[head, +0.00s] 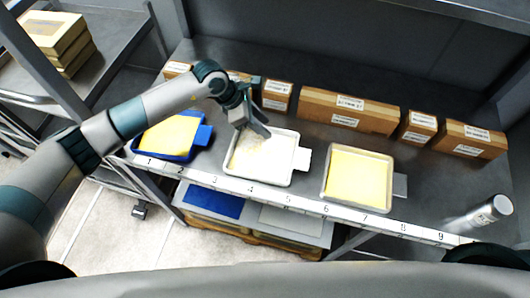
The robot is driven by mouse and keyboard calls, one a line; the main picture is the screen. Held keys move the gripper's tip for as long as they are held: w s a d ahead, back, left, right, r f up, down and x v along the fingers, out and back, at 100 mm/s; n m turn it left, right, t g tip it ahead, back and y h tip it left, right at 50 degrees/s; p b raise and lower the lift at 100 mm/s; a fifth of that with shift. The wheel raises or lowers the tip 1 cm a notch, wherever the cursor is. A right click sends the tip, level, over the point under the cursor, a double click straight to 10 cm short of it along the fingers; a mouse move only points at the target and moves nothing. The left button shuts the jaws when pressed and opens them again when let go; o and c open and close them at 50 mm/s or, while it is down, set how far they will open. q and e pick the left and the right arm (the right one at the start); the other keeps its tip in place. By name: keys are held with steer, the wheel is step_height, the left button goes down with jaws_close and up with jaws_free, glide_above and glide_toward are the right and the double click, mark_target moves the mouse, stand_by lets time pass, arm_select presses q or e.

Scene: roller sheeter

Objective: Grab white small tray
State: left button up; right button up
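A white small tray (282,176) with pale, grainy contents stands on the shelf by marks 3 to 5, with a white tab on its right side. My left gripper (262,132) hangs over the tray's back left part and hides some of its far rim. Its fingers are small and overlap in the head view, so I cannot tell how far apart they are or whether they touch the tray. My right gripper is not in view.
A blue tray (184,154) with a yellow sheet is to the left, and a metal tray (326,191) with a yellow sheet is to the right. Several cardboard boxes (348,111) line the back. A metal cylinder (482,214) lies at the right. A numbered strip (300,200) marks the front edge.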

arm_select(q)
steer(key=shift+f+b, duration=0.2)
steer(key=shift+b, duration=0.15)
jaws_close()
stand_by(0.3)
